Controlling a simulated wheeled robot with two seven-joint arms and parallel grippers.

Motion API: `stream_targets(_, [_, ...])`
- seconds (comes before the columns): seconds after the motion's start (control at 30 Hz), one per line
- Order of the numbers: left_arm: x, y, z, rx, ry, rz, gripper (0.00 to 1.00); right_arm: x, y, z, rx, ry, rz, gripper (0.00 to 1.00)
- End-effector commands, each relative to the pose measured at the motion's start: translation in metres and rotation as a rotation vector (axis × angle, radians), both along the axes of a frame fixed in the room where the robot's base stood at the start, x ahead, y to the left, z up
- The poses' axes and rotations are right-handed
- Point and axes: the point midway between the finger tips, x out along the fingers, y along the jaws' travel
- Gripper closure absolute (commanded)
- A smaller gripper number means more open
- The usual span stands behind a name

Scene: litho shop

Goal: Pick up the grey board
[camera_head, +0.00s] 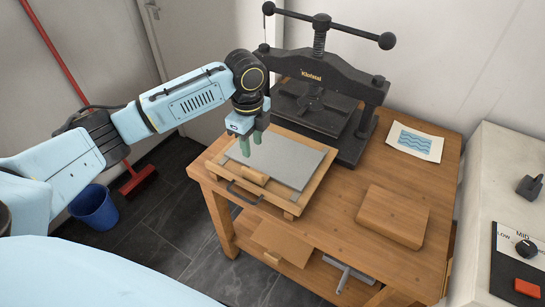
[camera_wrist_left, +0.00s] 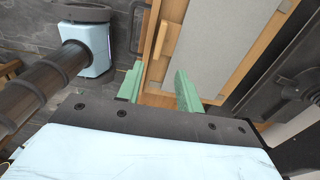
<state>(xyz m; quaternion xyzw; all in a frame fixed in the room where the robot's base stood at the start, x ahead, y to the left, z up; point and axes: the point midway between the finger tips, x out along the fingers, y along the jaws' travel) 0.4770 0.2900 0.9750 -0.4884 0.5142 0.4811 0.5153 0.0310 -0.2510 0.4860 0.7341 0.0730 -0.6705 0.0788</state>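The grey board (camera_head: 296,168) lies flat in a shallow wooden tray (camera_head: 291,207) on the wooden table, in front of the black press. In the left wrist view the grey board (camera_wrist_left: 205,45) runs up from between and beyond the fingers. My left gripper (camera_head: 251,147) is above the board's left part, its green fingers pointing down. In the left wrist view its fingers (camera_wrist_left: 160,88) stand apart with nothing held between them. Whether the fingertips touch the board cannot be told. My right gripper is not in view.
A small wooden block (camera_head: 255,175) sits at the tray's front left, near a dark handle (camera_head: 243,192). The black press (camera_head: 325,75) stands close behind. A wooden slab (camera_head: 393,216) and a wave print (camera_head: 415,141) lie to the right. A blue bucket (camera_head: 94,208) stands on the floor.

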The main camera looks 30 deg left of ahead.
Motion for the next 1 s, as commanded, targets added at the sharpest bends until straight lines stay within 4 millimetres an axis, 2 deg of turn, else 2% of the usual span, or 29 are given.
stream_targets(0.07, [0.004,0.008,0.008,0.006,0.005,-0.011,0.64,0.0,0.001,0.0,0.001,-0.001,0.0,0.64])
stream_targets(0.17, [0.004,0.012,0.003,0.008,0.013,-0.018,0.64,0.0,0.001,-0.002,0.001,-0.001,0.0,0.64])
stream_targets(0.5, [0.004,0.01,-0.059,0.006,0.012,-0.019,0.64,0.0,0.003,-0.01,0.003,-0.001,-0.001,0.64])
stream_targets(0.77, [0.004,0.008,-0.074,0.007,0.009,-0.019,0.64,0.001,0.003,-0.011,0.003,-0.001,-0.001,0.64])
stream_targets(1.0, [-0.002,-0.003,-0.105,0.006,0.012,-0.02,0.64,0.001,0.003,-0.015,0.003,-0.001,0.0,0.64])
